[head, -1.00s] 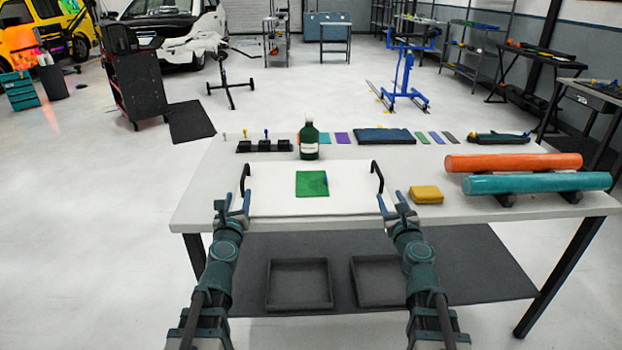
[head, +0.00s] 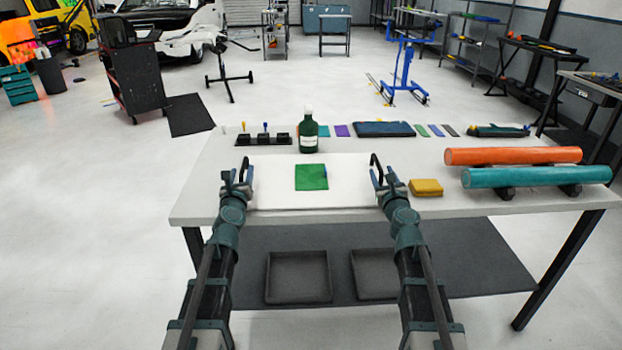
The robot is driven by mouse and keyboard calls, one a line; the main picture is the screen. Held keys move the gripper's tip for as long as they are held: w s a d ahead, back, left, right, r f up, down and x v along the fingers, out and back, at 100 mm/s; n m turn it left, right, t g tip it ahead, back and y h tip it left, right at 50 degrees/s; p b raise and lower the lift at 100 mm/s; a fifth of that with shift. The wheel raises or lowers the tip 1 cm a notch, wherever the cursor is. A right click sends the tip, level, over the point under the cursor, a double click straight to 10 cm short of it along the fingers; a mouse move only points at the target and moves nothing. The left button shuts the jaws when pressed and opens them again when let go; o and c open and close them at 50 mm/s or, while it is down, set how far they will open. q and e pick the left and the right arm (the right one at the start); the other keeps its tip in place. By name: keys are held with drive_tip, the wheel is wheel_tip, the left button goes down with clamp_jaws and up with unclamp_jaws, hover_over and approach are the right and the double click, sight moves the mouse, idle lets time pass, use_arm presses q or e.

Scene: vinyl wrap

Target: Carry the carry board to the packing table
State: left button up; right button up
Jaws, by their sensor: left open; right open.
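The white carry board (head: 270,185) lies flat on the near part of a light grey table (head: 440,212). It has a black handle at each short side, the left handle (head: 244,164) and the right handle (head: 376,161). A green square sheet (head: 311,177) lies on the board. My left gripper (head: 236,180) is open at the left handle. My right gripper (head: 378,178) is open at the right handle. Whether either handle lies between the fingers I cannot tell.
A dark green bottle (head: 308,134) stands just behind the board. A yellow block (head: 426,188) is right of the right gripper. Orange (head: 512,156) and teal (head: 535,177) rolls lie at the right. A black holder (head: 263,140) and dark blue pad (head: 384,129) are at the back.

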sight(245, 158)
use_arm(q)
drive_tip(key=shift+w+a, duration=0.15)
drive_tip(key=shift+w, duration=2.35)
use_arm(e)
drive_tip(key=shift+w+a, duration=0.15)
drive_tip(key=shift+w, duration=2.35)
use_arm(q)
clamp_jaws()
use_arm(e)
clamp_jaws()
